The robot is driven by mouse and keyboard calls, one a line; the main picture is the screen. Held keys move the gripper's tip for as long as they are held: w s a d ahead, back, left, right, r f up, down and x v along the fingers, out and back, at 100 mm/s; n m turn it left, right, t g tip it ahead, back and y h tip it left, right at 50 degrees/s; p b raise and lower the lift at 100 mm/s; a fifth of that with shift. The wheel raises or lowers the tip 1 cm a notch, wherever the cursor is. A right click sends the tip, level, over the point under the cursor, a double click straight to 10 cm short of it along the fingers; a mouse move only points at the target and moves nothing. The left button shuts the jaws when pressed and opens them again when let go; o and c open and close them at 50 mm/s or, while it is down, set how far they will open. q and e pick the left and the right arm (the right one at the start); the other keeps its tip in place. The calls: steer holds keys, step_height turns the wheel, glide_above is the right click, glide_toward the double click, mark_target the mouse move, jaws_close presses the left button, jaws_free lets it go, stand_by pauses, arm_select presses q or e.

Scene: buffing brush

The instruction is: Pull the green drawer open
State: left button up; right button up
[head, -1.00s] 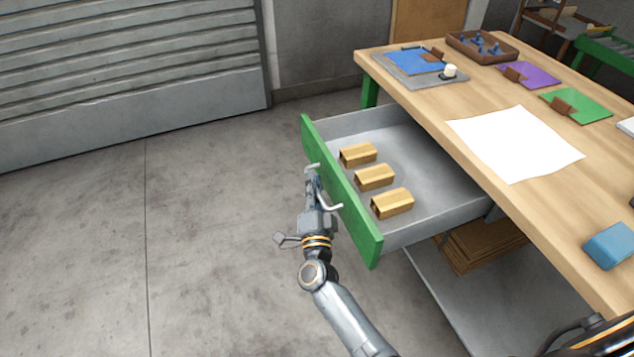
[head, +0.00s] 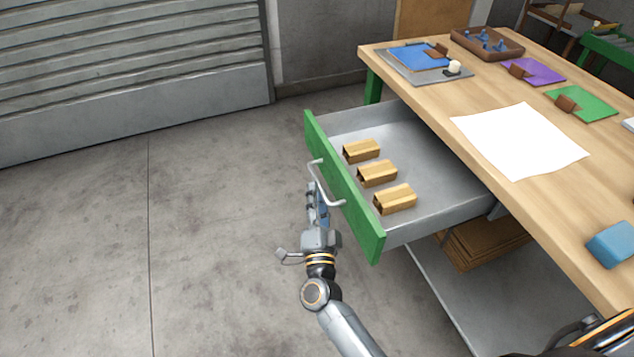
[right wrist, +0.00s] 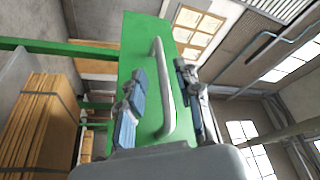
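The green drawer (head: 340,188) stands pulled out from the wooden workbench, with its grey inside showing. Its light metal bar handle (head: 318,178) is on the green front, also seen in the right wrist view (right wrist: 163,85). My right gripper (head: 317,197) is at the handle, on the outer side of the drawer front. In the right wrist view its two fingers (right wrist: 160,78) are spread apart, with the handle showing between them and clear of both pads. My left gripper is not in view.
Several things lie on the bench top (head: 430,105), including a white sheet (head: 520,140) and a blue block (head: 612,245). Three tan blocks (head: 377,173) lie in the drawer. A lower shelf (head: 455,300) holds brown boards (head: 480,243). The floor left of the drawer is clear.

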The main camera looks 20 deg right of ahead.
steer(key=v, duration=0.7)
steer(key=shift+s, duration=0.25)
